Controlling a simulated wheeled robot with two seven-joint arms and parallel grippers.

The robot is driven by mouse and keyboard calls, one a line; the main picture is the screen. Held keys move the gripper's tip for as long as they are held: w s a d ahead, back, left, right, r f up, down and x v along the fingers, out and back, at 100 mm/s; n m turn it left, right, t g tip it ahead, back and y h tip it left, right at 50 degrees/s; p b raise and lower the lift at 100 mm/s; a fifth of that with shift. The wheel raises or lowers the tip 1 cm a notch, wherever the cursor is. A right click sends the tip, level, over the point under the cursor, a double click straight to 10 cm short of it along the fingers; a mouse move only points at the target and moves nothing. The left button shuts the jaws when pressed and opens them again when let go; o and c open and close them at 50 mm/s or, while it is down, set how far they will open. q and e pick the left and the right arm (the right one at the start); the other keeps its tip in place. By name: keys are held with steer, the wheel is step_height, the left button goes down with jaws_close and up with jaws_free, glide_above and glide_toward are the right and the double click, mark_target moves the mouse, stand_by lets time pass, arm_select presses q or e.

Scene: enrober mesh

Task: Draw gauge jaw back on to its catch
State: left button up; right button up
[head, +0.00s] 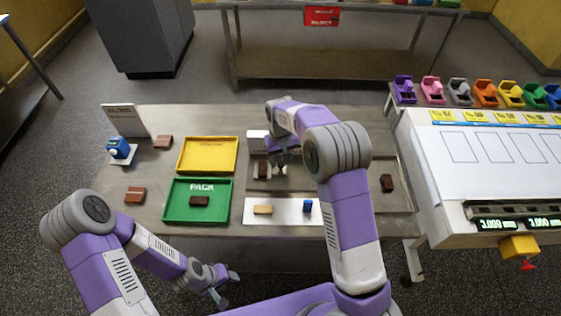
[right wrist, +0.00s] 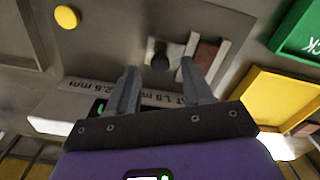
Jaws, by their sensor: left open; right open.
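The gauge stands on the table's centre, behind my right arm, and its plate (head: 258,185) partly shows in the head view. In the right wrist view a dark round knob (right wrist: 160,62) sits on a pale block, apparently the gauge jaw (right wrist: 176,52), beside a brown piece (right wrist: 206,55). My right gripper (head: 280,170) is open over the gauge. In the right wrist view its fingers (right wrist: 160,85) stand either side of the knob's line; contact cannot be told. The catch cannot be made out. My left gripper (head: 230,288) is open and empty, in front of the table.
A yellow tray (head: 181,154) and a green PACK tray (head: 168,209) lie left of the gauge. A white board (head: 285,214) with a tan and a blue block lies in front. A dark piece (head: 387,183) lies at right. A white machine (head: 480,160) stands beyond the right edge.

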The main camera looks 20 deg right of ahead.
mark_target(277, 167)
steer(key=shift+f, duration=1.1)
steer(key=shift+c, duration=0.3)
jaws_close()
